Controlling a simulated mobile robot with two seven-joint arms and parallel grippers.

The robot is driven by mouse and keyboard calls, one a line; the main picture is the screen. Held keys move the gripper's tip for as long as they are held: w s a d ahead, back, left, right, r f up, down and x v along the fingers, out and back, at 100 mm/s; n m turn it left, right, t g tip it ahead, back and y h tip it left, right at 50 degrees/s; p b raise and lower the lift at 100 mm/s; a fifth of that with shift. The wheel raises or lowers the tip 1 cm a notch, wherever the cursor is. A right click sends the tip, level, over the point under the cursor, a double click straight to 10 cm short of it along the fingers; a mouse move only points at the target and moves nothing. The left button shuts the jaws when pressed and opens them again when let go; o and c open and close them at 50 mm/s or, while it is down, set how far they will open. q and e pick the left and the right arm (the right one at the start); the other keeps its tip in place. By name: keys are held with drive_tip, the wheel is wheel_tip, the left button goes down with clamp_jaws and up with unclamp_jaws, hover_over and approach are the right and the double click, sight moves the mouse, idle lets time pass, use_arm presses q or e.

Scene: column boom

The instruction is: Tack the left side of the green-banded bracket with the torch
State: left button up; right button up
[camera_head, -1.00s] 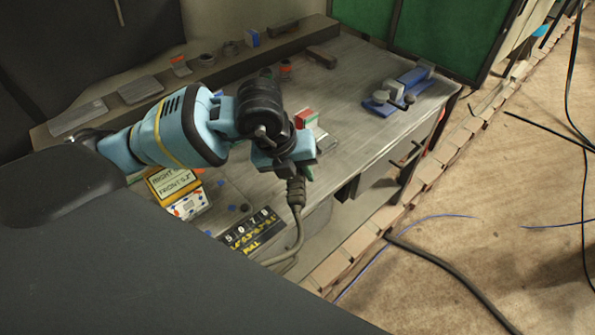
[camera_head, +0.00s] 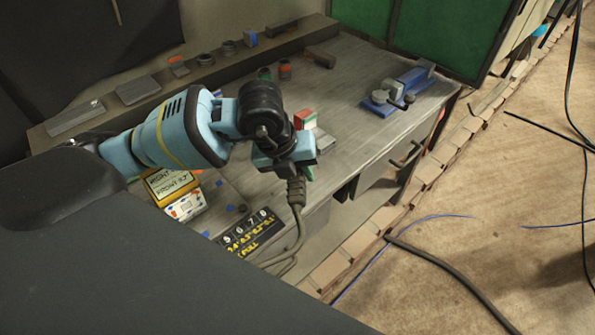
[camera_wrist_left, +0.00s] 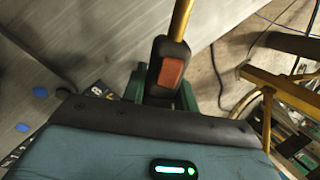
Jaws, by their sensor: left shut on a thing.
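My left gripper (camera_head: 300,170) is shut on the torch, above the front edge of the steel table. The torch's dark handle end (camera_head: 296,190) and cable hang below the gripper in the head view. In the left wrist view the torch (camera_wrist_left: 171,68) shows a black handle, an orange-red trigger and a brass neck, between the green fingers of my gripper (camera_wrist_left: 163,92). A small piece with green and red faces (camera_head: 306,118) stands on the table just behind my wrist, partly hidden. I cannot tell whether it is the green-banded bracket. The torch tip is out of view.
The steel table (camera_head: 350,110) has free room right of centre. A blue clamp-like fixture (camera_head: 397,92) sits at its far right. A ledge (camera_head: 200,75) with bars and rings runs along the back. Yellow-labelled boxes (camera_head: 172,184) and a black number card (camera_head: 250,233) lie near front left.

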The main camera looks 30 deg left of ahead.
use_arm(q)
drive_tip(key=shift+r, duration=0.1)
use_arm(e)
drive_tip(key=shift+w+a+r, duration=0.1)
drive_tip(key=shift+w+r, duration=0.1)
drive_tip(key=shift+r, duration=0.05)
idle(0.8)
idle(0.8)
idle(0.5)
